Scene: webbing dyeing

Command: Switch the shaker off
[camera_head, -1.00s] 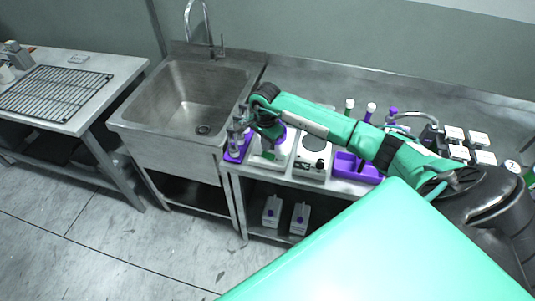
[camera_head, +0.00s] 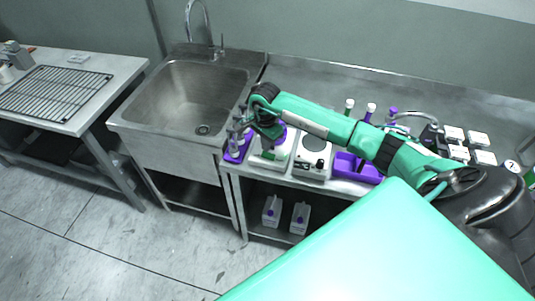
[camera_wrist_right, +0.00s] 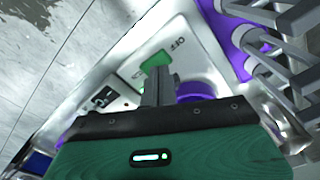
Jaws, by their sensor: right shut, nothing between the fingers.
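The shaker (camera_head: 285,153) is a white box with a purple part on top, standing at the counter's front edge beside the sink. My right gripper (camera_head: 268,147) reaches down over it and hides part of it. In the right wrist view, the white shaker face (camera_wrist_right: 183,62) carries an "OFF" label and a green switch (camera_wrist_right: 157,61). The shut, empty fingertips of my right gripper (camera_wrist_right: 158,82) are right at the green switch's near edge; I cannot tell whether they touch it. The switch's setting is unclear. My left gripper is not in view.
A purple-based rack with glassware (camera_head: 234,152) stands close on the shaker's left. The sink (camera_head: 190,95) is empty.

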